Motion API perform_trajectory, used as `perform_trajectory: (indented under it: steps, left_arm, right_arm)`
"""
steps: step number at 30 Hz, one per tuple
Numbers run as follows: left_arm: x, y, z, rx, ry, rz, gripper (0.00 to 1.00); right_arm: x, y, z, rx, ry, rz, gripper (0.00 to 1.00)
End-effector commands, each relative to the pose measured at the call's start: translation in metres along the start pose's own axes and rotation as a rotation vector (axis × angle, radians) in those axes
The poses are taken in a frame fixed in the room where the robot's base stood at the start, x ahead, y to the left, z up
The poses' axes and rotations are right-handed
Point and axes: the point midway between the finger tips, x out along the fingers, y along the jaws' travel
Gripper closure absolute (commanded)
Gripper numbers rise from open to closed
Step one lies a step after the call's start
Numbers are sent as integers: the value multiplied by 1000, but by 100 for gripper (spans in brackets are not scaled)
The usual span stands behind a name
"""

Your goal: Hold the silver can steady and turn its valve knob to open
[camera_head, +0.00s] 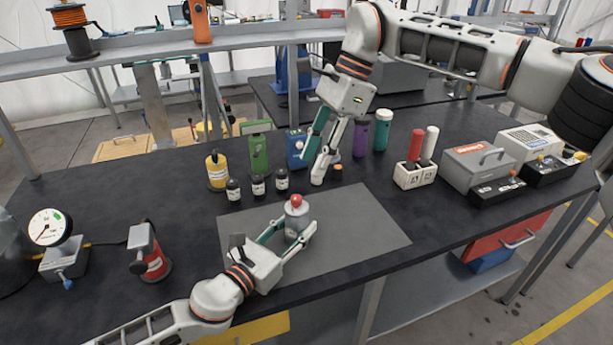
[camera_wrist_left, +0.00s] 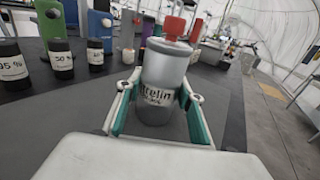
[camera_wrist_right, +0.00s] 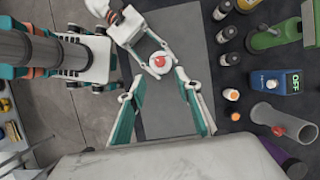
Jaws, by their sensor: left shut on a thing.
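The silver can (camera_head: 296,222) stands upright on the grey mat, with a red valve knob (camera_head: 296,200) on top. In the left wrist view the can (camera_wrist_left: 163,85) shows a partly hidden label, and its red knob (camera_wrist_left: 174,28) is at the top. My left gripper (camera_head: 299,232) is shut around the can's sides. My right gripper (camera_head: 318,165) is raised behind the can, apart from it, with its fingers pointing down. In the right wrist view the right gripper's fingers (camera_wrist_right: 160,110) are spread and empty, with the can's red knob (camera_wrist_right: 159,62) beyond them.
The grey mat (camera_head: 355,240) is clear around the can. Several small dark bottles (camera_head: 258,186), a yellow bottle (camera_head: 216,172) and a green device (camera_head: 258,148) stand behind it. A white block with red and white handles (camera_head: 414,175) is at right. A gauge (camera_head: 48,228) stands at left.

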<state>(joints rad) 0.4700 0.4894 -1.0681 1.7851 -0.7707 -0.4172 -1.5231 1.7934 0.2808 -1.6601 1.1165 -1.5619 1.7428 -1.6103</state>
Motion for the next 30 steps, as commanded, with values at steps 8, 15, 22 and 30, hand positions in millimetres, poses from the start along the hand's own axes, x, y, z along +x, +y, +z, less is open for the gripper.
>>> perform_trajectory:
  steps: [8,15,22,30]
  left_arm:
    - [0,0,0,0,1,0,100]
    - [0,0,0,0,1,-1,100]
    - [0,0,2,0,-3,-1,50]
    - [0,0,1,0,-1,-1,44]
  right_arm:
    - [-30,0,0,1,0,0,66]
    - [-33,0,0,0,0,0,66]
    - [-33,0,0,0,0,0,66]
    - [-33,0,0,0,0,0,66]
